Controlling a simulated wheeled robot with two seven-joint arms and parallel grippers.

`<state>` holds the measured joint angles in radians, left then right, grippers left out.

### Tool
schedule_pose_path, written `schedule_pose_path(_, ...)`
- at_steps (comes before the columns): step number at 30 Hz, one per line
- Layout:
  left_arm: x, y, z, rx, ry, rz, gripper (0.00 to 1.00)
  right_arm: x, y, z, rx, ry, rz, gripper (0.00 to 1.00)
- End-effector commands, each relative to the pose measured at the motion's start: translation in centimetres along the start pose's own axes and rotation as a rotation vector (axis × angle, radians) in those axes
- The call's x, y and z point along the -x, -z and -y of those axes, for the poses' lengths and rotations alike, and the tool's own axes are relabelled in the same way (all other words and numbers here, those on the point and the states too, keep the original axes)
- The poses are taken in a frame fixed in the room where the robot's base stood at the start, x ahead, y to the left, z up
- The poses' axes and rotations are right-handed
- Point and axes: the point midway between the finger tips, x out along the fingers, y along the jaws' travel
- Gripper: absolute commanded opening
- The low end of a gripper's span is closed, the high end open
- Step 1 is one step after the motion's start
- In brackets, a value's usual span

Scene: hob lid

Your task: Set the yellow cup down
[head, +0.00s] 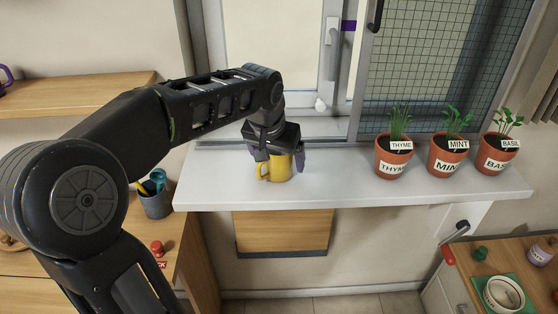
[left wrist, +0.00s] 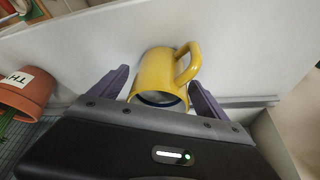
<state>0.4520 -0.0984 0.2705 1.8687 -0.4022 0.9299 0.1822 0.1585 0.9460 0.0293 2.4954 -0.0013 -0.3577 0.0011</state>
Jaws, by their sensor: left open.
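The yellow cup (head: 278,168) stands upright on the white window sill (head: 340,182), towards its left part, with its handle to the left in the head view. My left gripper (head: 276,160) is right above and around the cup, its fingers pointing down. In the left wrist view the cup (left wrist: 161,76) lies between the two purple fingers (left wrist: 153,90), with a gap visible on each side. The fingers are open. My right gripper is not in view.
Potted thyme (head: 393,157), mint (head: 447,156) and basil (head: 496,153) stand on the sill's right part. The sill between cup and thyme is clear. A window handle (head: 332,38) is above. A grey pot with tools (head: 155,203) stands on the lower left counter.

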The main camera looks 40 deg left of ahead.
Motion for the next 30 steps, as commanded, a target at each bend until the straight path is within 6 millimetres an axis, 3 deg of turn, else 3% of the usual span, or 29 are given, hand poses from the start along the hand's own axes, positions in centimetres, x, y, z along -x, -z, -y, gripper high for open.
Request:
schedule_pose_path(9, 6.5, 0.1, 0.0, 0.000, -0.001, -0.006, 0.86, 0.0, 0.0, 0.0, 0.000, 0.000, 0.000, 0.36)
schedule_pose_path(15, 9.7, 0.0, 0.0, 0.001, -0.001, -0.003, 0.86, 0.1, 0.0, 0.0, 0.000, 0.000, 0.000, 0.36)
schedule_pose_path(20, 10.7, 0.0, 0.0, 0.000, -0.001, -0.002, 0.86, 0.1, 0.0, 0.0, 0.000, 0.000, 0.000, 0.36)
schedule_pose_path(30, 10.7, 0.0, 0.0, 0.000, -0.001, -0.001, 0.86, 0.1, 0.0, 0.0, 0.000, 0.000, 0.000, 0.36)
